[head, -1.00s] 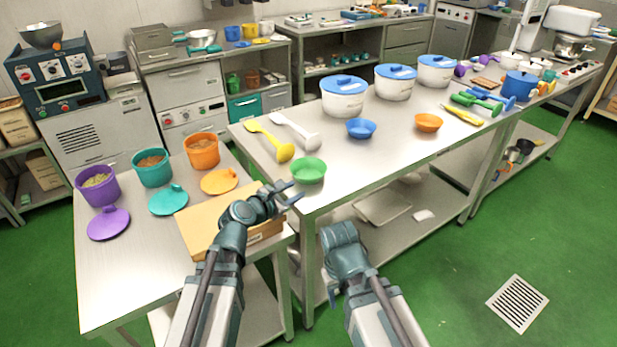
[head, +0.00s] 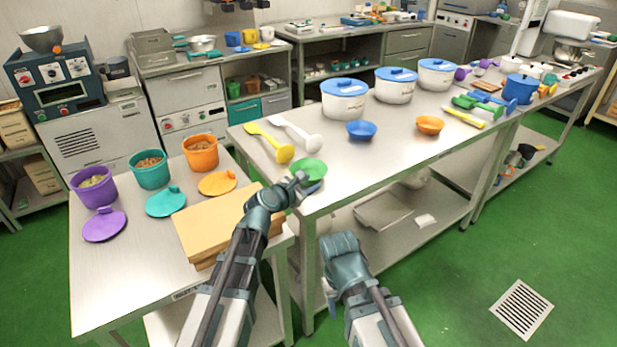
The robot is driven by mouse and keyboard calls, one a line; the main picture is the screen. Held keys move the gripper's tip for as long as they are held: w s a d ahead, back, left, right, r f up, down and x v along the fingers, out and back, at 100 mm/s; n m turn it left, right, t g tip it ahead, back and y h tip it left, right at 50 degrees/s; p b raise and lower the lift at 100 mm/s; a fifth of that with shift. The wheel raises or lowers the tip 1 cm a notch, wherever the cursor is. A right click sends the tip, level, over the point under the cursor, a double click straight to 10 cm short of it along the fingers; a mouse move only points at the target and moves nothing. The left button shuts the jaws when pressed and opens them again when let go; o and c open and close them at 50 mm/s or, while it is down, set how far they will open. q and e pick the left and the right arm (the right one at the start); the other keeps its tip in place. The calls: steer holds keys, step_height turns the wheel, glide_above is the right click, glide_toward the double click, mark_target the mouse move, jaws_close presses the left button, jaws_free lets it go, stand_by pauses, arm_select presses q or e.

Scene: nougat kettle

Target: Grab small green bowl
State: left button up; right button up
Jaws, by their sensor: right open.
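The small green bowl (head: 310,167) stands upright on the near left corner of the large steel table. My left gripper (head: 309,184) is at the bowl's near rim, with its fingers overlapping the rim in the picture. Whether the fingers touch or grip the rim cannot be made out. The gripper hides part of the bowl's near side. My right gripper (head: 328,293) is open and low in front of the table, well below the bowl and away from it. Its fingers are mostly hidden by my arm.
A blue bowl (head: 361,130) and an orange bowl (head: 430,125) stand to the right of the green bowl. A yellow ladle (head: 270,144) and a white ladle (head: 297,134) lie behind it. A wooden board (head: 215,222) lies on the left table under my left arm.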

mark_target(316, 180)
arm_select(q)
steer(key=b+x, duration=0.1)
steer(key=x, duration=0.4)
steer(key=shift+b, duration=0.35)
jaws_close()
